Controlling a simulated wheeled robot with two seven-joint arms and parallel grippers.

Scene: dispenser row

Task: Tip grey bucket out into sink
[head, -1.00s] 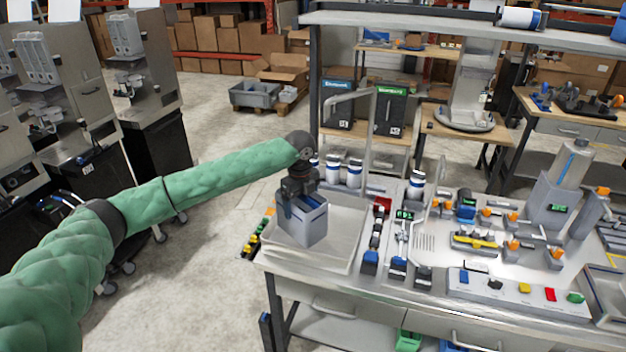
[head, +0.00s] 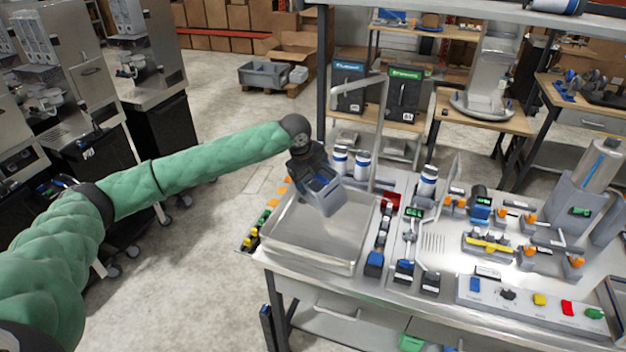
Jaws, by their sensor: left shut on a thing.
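My left gripper (head: 310,165) is shut on the grey bucket (head: 328,196) and holds it by its upper part, above the sink (head: 303,258). The bucket is tilted, with its open top showing and blue inside it. What the blue is I cannot tell. The sink is a shallow metal basin at the left end of the workbench, and its visible floor looks bare. The fingertips are partly hidden by the gripper body and the bucket. My right gripper is not in view.
A tall tap (head: 378,135) stands behind the sink. White bottles with blue bands (head: 362,165) stand at the back edge near the bucket. Small devices and a button panel (head: 530,298) crowd the bench to the right. Open floor lies to the left.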

